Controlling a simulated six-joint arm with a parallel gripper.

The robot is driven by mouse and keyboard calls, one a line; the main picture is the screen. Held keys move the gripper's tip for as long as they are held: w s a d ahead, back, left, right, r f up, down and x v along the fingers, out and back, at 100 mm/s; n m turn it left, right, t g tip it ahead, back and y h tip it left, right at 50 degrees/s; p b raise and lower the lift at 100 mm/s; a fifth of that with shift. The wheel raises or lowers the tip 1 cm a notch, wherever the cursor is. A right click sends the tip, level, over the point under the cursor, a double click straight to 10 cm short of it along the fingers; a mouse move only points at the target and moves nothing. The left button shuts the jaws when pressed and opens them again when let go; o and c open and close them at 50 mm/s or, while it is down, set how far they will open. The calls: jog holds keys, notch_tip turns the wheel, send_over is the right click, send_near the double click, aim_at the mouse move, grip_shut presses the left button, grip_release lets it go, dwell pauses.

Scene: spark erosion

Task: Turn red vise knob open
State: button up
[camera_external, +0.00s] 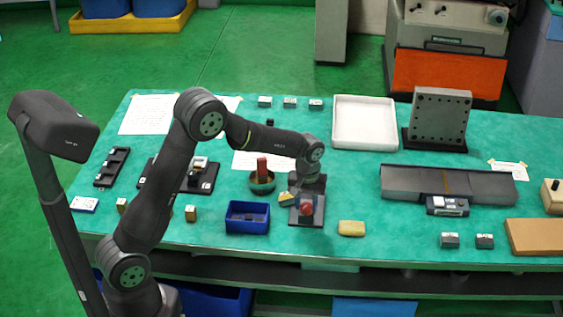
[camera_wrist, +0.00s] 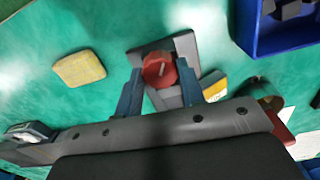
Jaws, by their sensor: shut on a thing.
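The red vise knob (camera_wrist: 160,69) shows in the wrist view between the two fingers of my gripper (camera_wrist: 158,90), which are shut on its sides. A light mark runs across the knob's face. In the external view the red knob (camera_external: 306,208) sits on a small dark vise (camera_external: 318,216) near the front middle of the table. My gripper (camera_external: 304,200) reaches down over the vise there, and the wrist partly hides it. In the wrist view part of the vise's dark base (camera_wrist: 148,48) shows behind the knob.
A blue bin (camera_external: 247,218) stands left of the vise, and a yellow block (camera_external: 351,228) lies to its right. A white tray (camera_external: 365,123) lies further back. The green table (camera_external: 400,220) is clear right of the yellow block.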

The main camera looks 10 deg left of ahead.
aim_at(306, 206)
jog(key=n, duration=0.6)
dwell(0.6)
jog(key=o, duration=1)
notch_tip(306, 206, up, 18)
jog(key=shift+f, duration=0.25)
jog(key=shift+f, duration=0.1)
notch_tip(306, 206, down, 17)
jog(key=shift+f, duration=0.15)
dwell(0.5)
